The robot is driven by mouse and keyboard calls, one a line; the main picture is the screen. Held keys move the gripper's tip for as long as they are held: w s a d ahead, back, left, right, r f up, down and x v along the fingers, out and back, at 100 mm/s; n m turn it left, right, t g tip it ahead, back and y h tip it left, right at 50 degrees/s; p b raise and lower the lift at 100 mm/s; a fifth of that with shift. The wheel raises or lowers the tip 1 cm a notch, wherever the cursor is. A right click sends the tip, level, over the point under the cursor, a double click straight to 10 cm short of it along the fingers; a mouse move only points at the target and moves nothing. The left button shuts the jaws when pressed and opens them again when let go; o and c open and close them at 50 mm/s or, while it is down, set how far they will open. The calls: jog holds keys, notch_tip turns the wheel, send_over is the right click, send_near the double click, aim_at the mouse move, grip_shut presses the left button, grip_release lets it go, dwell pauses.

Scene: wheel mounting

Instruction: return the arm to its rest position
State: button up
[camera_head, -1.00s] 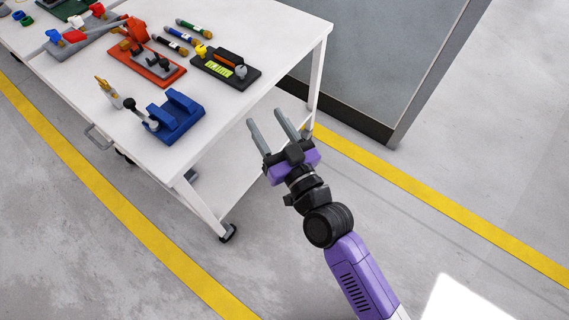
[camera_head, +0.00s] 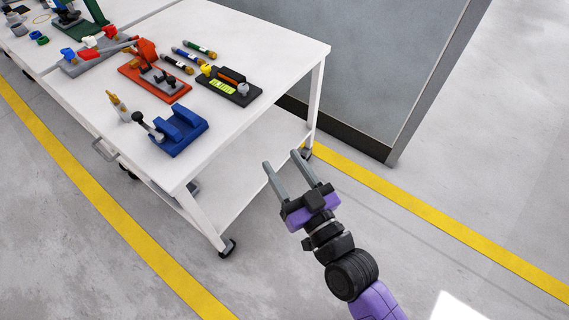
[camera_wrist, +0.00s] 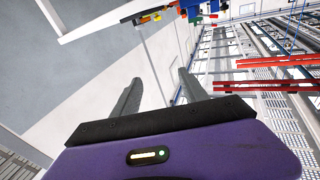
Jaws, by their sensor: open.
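My gripper (camera_head: 281,171) hangs in the air to the right of the white table (camera_head: 268,62), beyond its right end in the picture. Its two grey fingers are apart with nothing between them. The wrist view also shows my gripper (camera_wrist: 156,84) with its fingers spread and empty. Behind the gripper, my purple and black arm runs down to the bottom edge of the head view. In the wrist view the fingers point toward the table, seen tilted.
The table carries a blue fixture (camera_head: 180,131), an orange fixture (camera_head: 153,84), a black base with yellow parts (camera_head: 229,87) and several pens. A grey panel (camera_head: 375,65) stands behind. A yellow line (camera_head: 430,213) crosses the open floor.

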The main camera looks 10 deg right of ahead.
dwell(0.3)
jog(key=s+d+r+m+g+h+p, duration=0.1)
jog(key=s+d, duration=0.3)
jog(key=s, duration=0.6)
jog(key=s+d+r+m+g+h+p, duration=0.1)
jog(key=s+d+r+h, duration=0.1)
jog(key=s, duration=0.9)
jog(key=s+d+r+m+g+h, duration=0.1)
jog(key=s+d+h, duration=0.2)
jog(key=s+d, duration=0.4)
jog(key=v, duration=0.4)
jog(key=shift+f+p, duration=0.35)
jog(key=shift+p, duration=0.05)
